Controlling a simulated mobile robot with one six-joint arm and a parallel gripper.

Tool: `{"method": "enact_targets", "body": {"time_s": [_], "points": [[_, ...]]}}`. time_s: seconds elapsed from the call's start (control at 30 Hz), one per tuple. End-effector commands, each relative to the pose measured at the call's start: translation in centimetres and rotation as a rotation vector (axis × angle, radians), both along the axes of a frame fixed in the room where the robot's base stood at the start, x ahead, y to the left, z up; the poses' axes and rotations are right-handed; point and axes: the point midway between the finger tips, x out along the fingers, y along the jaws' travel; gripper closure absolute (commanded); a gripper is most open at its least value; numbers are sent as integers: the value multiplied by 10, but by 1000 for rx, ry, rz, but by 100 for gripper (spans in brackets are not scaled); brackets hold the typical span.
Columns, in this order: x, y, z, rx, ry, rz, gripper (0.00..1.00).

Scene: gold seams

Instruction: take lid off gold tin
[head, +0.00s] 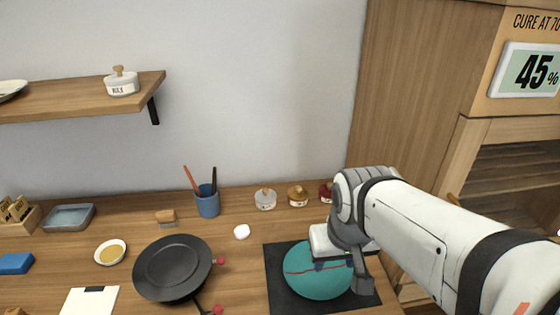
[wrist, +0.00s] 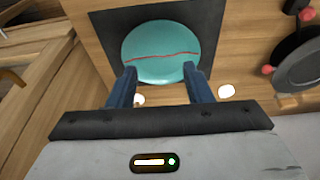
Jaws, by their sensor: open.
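The gold tin (head: 298,200) stands upright at the back of the worktop, between a silver-lidded tin (head: 265,202) and a red-lidded tin (head: 326,193). Its gold lid (head: 298,190) with a small knob sits on top. My gripper (head: 333,265) is over the teal plate (head: 310,285), in front of the tins and apart from them. In the wrist view my gripper (wrist: 160,72) has its two blue fingers spread, with nothing held between them. The teal plate with a red seam line also shows there (wrist: 160,40). I cannot make out the gold tin in the wrist view.
The plate lies on a black mat (head: 280,300). A black pan (head: 172,265), a white lump (head: 242,231), a brush (head: 166,217) and a blue cup (head: 207,203) with tools stand to the left. A shelf (head: 80,98) hangs above. A wooden cabinet (head: 410,90) rises at the right.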

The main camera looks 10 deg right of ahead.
Motion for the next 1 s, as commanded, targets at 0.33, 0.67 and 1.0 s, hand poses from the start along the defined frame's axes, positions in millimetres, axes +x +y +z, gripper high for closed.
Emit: {"method": "enact_targets", "body": {"time_s": [0.33,0.67,1.0], "points": [[139,-6,-16,-29,-110,-81,54],[282,8,-49,-28,-243,-164,54],[326,12,-70,-23,-280,-187,54]]}}
